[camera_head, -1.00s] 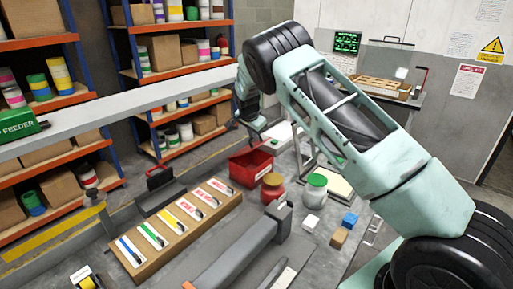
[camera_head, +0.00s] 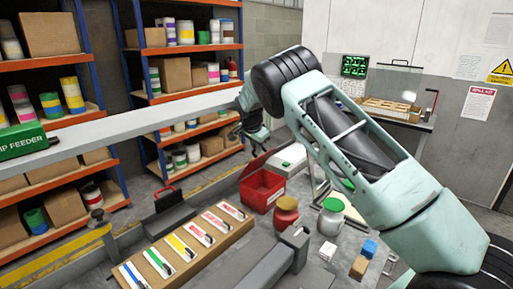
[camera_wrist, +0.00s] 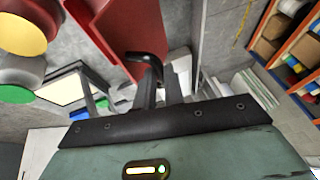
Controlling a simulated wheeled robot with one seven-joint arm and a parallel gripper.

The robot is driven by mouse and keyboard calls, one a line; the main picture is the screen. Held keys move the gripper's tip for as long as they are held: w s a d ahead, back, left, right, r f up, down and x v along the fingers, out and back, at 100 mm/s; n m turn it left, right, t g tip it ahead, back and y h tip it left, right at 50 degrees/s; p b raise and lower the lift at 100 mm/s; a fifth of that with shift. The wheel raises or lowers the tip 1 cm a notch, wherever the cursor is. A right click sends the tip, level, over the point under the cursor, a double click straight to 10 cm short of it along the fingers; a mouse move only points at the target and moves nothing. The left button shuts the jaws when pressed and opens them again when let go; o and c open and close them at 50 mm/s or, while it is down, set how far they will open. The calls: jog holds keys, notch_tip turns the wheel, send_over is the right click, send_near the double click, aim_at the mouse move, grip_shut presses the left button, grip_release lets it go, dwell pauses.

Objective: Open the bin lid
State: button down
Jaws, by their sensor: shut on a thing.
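The red bin (camera_head: 263,192) stands on the bench in the head view, its inside partly visible. Its red lid (camera_head: 260,162) is raised and tilted at the back of the bin. In the wrist view the lid (camera_wrist: 128,38) is a broad red panel in front of the fingers. My gripper (camera_head: 237,134) is above and left of the bin in the head view. In the wrist view my gripper (camera_wrist: 158,82) is shut at the lid's near edge, on what looks like a dark handle (camera_wrist: 146,58). The fingertips are partly hidden there.
A red jar (camera_head: 286,212) and a green-lidded jar (camera_head: 331,217) stand close to the bin's right. A board with coloured strips (camera_head: 190,245) lies in front. A grey beam (camera_head: 140,125) crosses behind on the left. Shelves (camera_head: 190,95) fill the background.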

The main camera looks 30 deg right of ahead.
jog(key=shift+s+a+f, duration=0.15)
jog(key=shift+a+f, duration=0.15)
jog(key=shift+f, duration=0.3)
jog(key=c, duration=1.5)
grip_release()
jog(key=shift+f, duration=0.1)
jog(key=shift+w+d+r, duration=0.15)
jog(key=shift+w+r, duration=0.05)
jog(key=shift+r, duration=0.1)
jog(key=shift+s+r+b, duration=0.15)
jog(key=shift+r+b, duration=0.15)
jog(key=shift+r, duration=0.1)
jog(key=s+a+r+b, duration=0.2)
jog(key=r, duration=0.1)
jog(key=shift+a+r+b, duration=0.1)
jog(key=shift+a+b, duration=0.2)
jog(key=s+a+b, duration=0.4)
jog(key=s+a, duration=0.3)
jog(key=shift+s+a+r, duration=0.2)
jog(key=shift+s+r, duration=0.05)
jog(key=shift+s, duration=0.15)
